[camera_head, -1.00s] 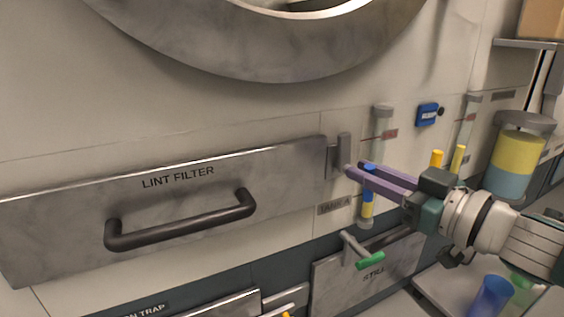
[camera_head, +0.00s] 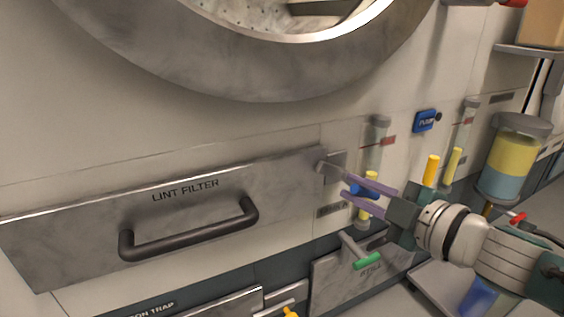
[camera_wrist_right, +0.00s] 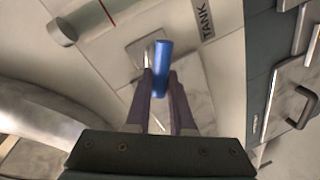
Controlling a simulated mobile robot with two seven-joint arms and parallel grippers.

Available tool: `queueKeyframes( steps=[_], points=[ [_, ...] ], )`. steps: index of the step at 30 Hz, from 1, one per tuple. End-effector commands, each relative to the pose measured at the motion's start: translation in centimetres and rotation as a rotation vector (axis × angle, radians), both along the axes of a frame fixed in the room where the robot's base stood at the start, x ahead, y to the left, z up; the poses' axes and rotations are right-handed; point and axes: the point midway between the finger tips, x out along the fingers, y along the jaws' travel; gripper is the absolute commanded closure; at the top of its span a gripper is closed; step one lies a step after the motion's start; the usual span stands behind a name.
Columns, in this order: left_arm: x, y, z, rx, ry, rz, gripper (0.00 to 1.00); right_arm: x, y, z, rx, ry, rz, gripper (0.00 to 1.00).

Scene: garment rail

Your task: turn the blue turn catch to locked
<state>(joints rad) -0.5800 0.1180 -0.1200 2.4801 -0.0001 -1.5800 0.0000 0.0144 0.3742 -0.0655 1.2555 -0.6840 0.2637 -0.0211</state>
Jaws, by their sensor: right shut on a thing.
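The blue turn catch has a blue grip (camera_head: 358,190) and a grey bar (camera_head: 330,168). The bar lies roughly sideways, reaching over the right end of the lint filter drawer (camera_head: 80,222) from a small grey plate. My right gripper (camera_head: 348,184) is shut on the blue grip, one purple finger on each side. In the right wrist view the blue grip (camera_wrist_right: 162,62) stands between the fingertips (camera_wrist_right: 161,80). The gripper partly hides the catch. My left gripper is not in view.
A gauge tube (camera_head: 377,135) stands just right of the catch. A green-tipped lever (camera_head: 366,261) juts out below, on a lower panel. The drawer's dark handle (camera_head: 190,235) projects at left.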

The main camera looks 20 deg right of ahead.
Motion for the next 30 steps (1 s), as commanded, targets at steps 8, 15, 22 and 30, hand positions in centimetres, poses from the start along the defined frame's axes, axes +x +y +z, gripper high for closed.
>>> queueKeyframes(
  steps=[8, 15, 22, 30],
  points=[
    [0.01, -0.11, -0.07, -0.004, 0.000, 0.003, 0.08, -0.05, 0.18, -0.51, -0.246, -0.018, 0.000, 1.00],
    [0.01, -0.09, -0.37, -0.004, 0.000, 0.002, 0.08, -0.06, 0.19, -0.82, -0.408, -0.030, -0.001, 1.00],
    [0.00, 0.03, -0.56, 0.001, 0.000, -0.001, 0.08, -0.08, 0.20, -0.98, -0.498, -0.037, 0.000, 1.00],
    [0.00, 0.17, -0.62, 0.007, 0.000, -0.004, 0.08, -0.07, 0.18, -1.01, -0.534, -0.039, -0.001, 1.00]
  ],
)
